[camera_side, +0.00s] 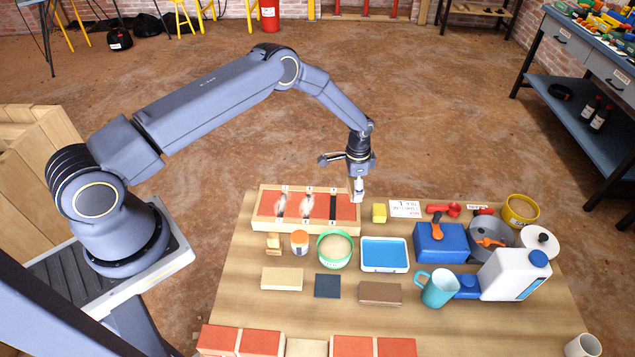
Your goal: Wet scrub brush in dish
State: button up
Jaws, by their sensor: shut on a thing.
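My gripper (357,196) points down at the back of the table, at the right end of a framed red brick panel. It is shut on a small pale thing, too small here to identify surely as the scrub brush. A white-rimmed dish (363,266) with a flat blue inside lies in front and slightly right of my gripper, apart from it. A small wooden piece (273,243) stands left of an orange-and-white jar (299,242); I cannot tell whether it is a brush.
The brick panel (345,225) has numbered strips, two with whitish patches. A green-rimmed bowl (335,266) sits left of the dish. A blue box (440,246), teal jug (440,288) and white canister (508,277) crowd the right. Flat blocks lie in front.

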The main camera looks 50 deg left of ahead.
jog(key=s+d+f+m, duration=0.1)
jog(key=d+f, duration=0.2)
jog(key=d, duration=0.8)
jog(key=m, duration=0.1)
send_near(383, 256)
jog(key=shift+w+f, duration=0.1)
jog(key=shift+f, duration=2.7)
jog(key=shift+f, duration=0.65)
notch_tip(383, 256, up, 7)
jog(key=shift+r, duration=0.1)
